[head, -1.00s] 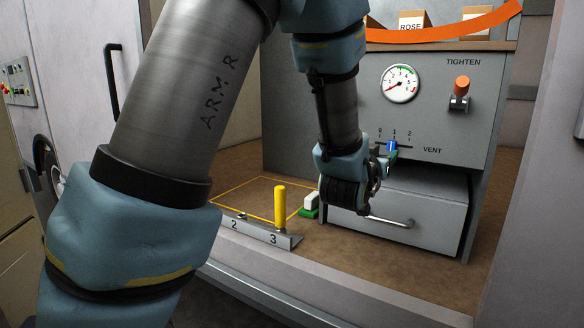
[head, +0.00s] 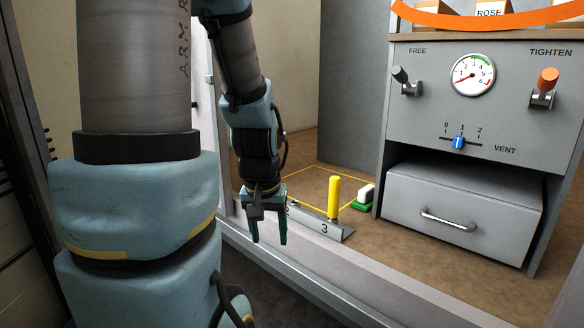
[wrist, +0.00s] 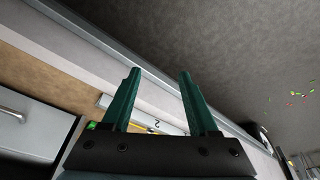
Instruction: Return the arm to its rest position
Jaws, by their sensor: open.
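My gripper (head: 268,230) hangs pointing down in the head view, in front of the cabinet ledge and left of the yellow peg (head: 334,197). Its two green fingers are apart with nothing between them. In the wrist view my gripper (wrist: 158,88) also shows its fingers spread and empty, with the ledge edge and dark floor beyond them. My arm's grey and blue links fill the left of the head view.
A grey panel (head: 412,110) with a gauge (head: 473,75), levers and a blue vent slider (head: 458,143) stands at right. A numbered rail (head: 318,228) and a green-and-white block (head: 363,196) lie on the brown surface. Dark floor (wrist: 240,50) is open.

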